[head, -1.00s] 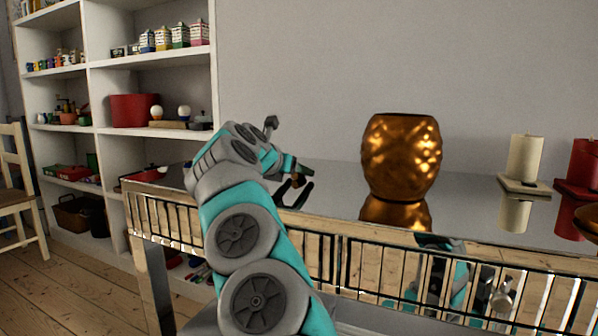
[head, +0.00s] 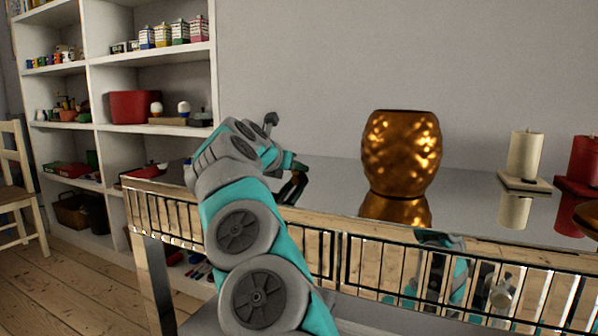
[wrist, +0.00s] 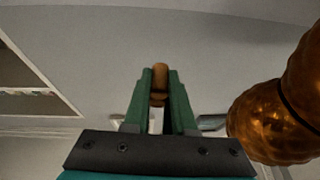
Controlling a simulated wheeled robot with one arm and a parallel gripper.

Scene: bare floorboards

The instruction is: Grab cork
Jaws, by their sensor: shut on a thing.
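The cork (wrist: 160,76) is a small orange-brown piece between the fingertips in the wrist view. My gripper (wrist: 160,85) is shut on it, with one green finger on each side. In the head view my gripper (head: 296,185) is low over the left part of the mirrored tabletop (head: 330,190). The cork is too small and covered to make out clearly there. I cannot tell whether the cork still touches the tabletop.
A gold dimpled vase (head: 401,153) stands on the tabletop to the right of my gripper. A white candle (head: 525,155) and a red candle (head: 584,160) stand farther right. A white shelf (head: 150,90) is at the back left. The tabletop between gripper and vase is clear.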

